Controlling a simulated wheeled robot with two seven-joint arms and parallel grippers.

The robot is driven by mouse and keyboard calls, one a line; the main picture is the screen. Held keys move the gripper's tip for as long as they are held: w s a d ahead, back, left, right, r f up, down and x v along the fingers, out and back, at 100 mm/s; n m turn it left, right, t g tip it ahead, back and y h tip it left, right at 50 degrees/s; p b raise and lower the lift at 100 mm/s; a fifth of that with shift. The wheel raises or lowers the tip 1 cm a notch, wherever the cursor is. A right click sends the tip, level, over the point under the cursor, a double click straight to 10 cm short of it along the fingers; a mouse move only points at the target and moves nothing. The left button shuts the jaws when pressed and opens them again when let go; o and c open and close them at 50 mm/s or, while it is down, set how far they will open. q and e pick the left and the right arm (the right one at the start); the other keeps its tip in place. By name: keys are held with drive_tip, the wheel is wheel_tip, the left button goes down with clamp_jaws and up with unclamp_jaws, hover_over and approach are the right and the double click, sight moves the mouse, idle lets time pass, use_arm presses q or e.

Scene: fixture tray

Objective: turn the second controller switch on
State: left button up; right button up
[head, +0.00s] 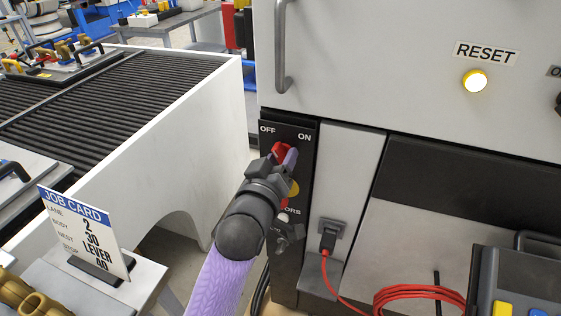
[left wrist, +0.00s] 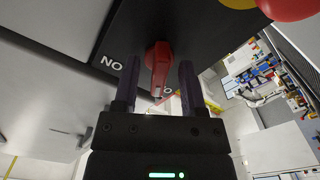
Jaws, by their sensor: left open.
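A red rotary switch (head: 281,149) sits at the top of a dark control panel (head: 305,158), between the labels OFF on the left and ON on the right. My left gripper (head: 285,158) is in front of it, open, with purplish fingers. In the left wrist view the red switch handle (left wrist: 158,62) stands between the two fingertips (left wrist: 158,72), with a gap on each side. The label ON reads upside down there, and the other label is mostly hidden. I cannot tell the switch's exact setting. My right gripper is not in view.
Lower on the panel are a yellow disc (head: 293,188) and a grey switch (head: 290,235), partly hidden by my gripper. A lit RESET button (head: 474,81) is at upper right. A red cable (head: 420,292) lies below. A job card (head: 83,232) and roller conveyor (head: 120,88) are left.

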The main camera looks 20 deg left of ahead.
use_arm(q)
clamp_jaws()
idle(0.5)
drive_tip(key=m+p, duration=0.2)
drive_tip(key=p, duration=0.1)
drive_tip(key=shift+r+m, duration=0.2)
drive_tip(key=shift+m, duration=0.2)
drive_tip(key=m+p, duration=0.2)
drive_tip(key=shift+m, duration=0.3)
drive_tip(key=m+p, duration=0.1)
drive_tip(key=m, duration=0.2)
drive_tip(key=shift+f, duration=0.1)
drive_tip(key=shift+m+p, duration=0.75)
drive_tip(key=shift+m, duration=0.95)
drive_tip(key=shift+f, duration=0.1)
